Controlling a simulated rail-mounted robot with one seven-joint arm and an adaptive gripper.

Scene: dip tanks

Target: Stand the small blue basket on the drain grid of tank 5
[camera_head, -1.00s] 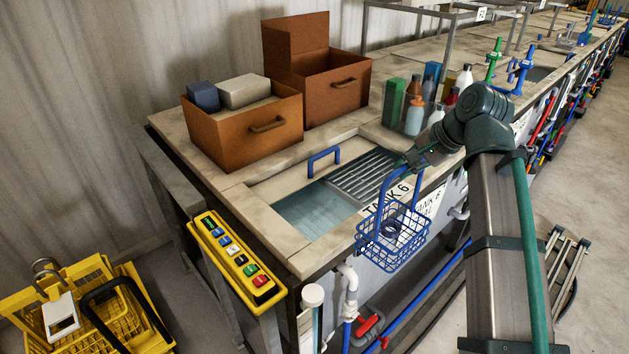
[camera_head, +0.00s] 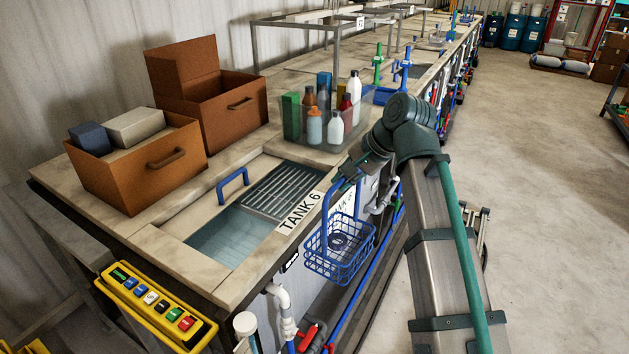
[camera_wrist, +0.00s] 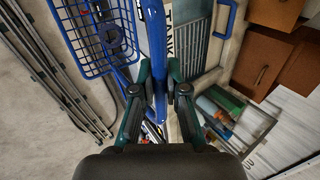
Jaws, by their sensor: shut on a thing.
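The small blue basket (camera_head: 322,262) hangs upright by its tall handle, with a dark round item inside. My gripper (camera_head: 350,176) is shut on the handle, in front of the tank bench. In the wrist view my gripper (camera_wrist: 163,88) closes on the blue handle, and the wire basket (camera_wrist: 88,68) shows at upper left. The nearest tank is labelled tank 6 (camera_head: 300,213), with a slatted drain grid (camera_head: 284,188) beside its liquid. The basket is outside its front edge. No tank 5 label is readable; that tank cannot be picked out for sure.
A clear bin of bottles (camera_head: 352,128) stands beyond tank 6. Brown boxes (camera_head: 140,180) stand on the rear left. Metal frames (camera_head: 300,22) and blue and green taps (camera_head: 402,68) line the bench farther along. Pipes (camera_head: 285,310) run below; open floor lies to the right.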

